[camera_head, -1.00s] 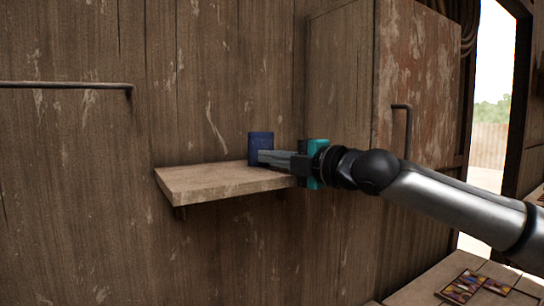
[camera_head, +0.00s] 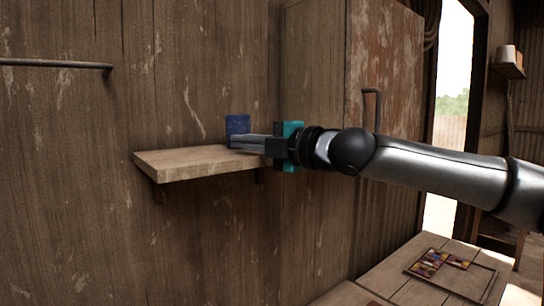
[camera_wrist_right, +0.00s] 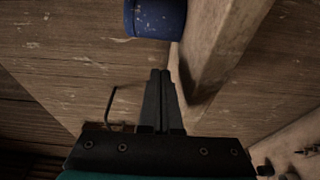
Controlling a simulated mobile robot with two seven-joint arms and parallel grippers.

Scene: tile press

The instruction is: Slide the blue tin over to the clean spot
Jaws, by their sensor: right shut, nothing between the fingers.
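The blue tin (camera_head: 238,124) stands upright on a wooden wall shelf (camera_head: 175,161) in the head view. My right gripper (camera_head: 230,141) reaches in from the right with its fingers across the tin's lower front, hiding its base. In the right wrist view the tin (camera_wrist_right: 156,18) is at the top edge, partly cut off. The shut, empty fingertips (camera_wrist_right: 160,73) point towards it with a visible gap in that view. I cannot tell whether any finger side touches it. I cannot make out a distinct clean spot on the shelf. My left gripper is not in view.
The shelf top left of the tin is bare. A tall wooden cabinet (camera_head: 325,90) with a metal handle stands right of the shelf. A metal rail (camera_head: 50,64) is on the wall at left. A table (camera_head: 400,290) with patterned tiles (camera_head: 428,264) is at lower right.

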